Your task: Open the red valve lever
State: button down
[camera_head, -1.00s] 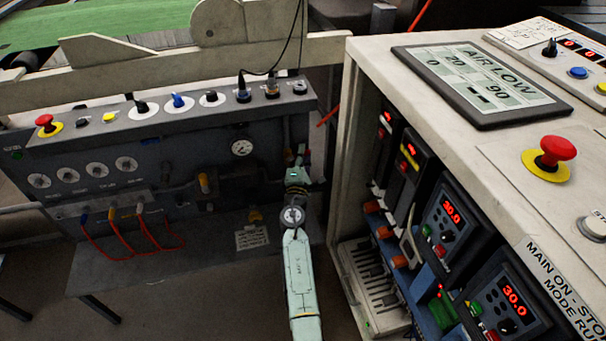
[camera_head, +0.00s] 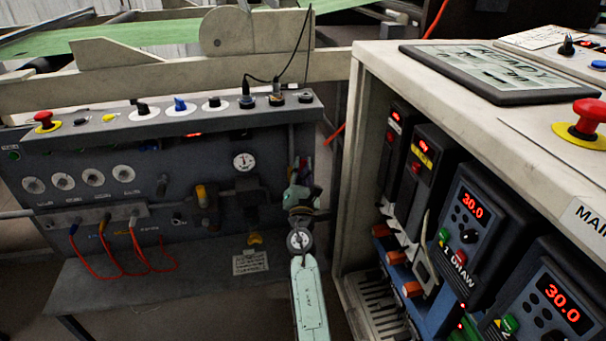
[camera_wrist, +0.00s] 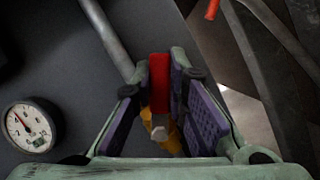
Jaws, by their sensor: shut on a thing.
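The red valve lever (camera_wrist: 159,82) stands upright between my gripper's two purple-padded fingers in the wrist view. A yellow valve body (camera_wrist: 160,130) with a metal nut is just below it. My gripper (camera_wrist: 158,95) is shut on the lever, with a pad against each side. In the head view my gripper (camera_head: 303,172) reaches to the right end of the dark panel (camera_head: 100,160), and its fingers and wrist mostly hide the lever there. A grey pipe (camera_wrist: 108,40) runs up behind the valve.
A round pressure gauge (camera_head: 244,161) is left of my gripper; one also shows in the wrist view (camera_wrist: 30,125). The pale cabinet (camera_head: 352,180) with red-lit controllers stands close on my right. Its top screen (camera_head: 490,72) appears to read READY. Red cables (camera_head: 120,262) hang at left.

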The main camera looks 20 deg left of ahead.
jog(key=shift+a+r+n+y, duration=0.1)
jog(key=shift+r+n+y, duration=0.05)
jog(key=shift+n+y, duration=0.25)
jog(key=c, duration=1.6)
grip_release()
jog(key=shift+o, duration=0.2)
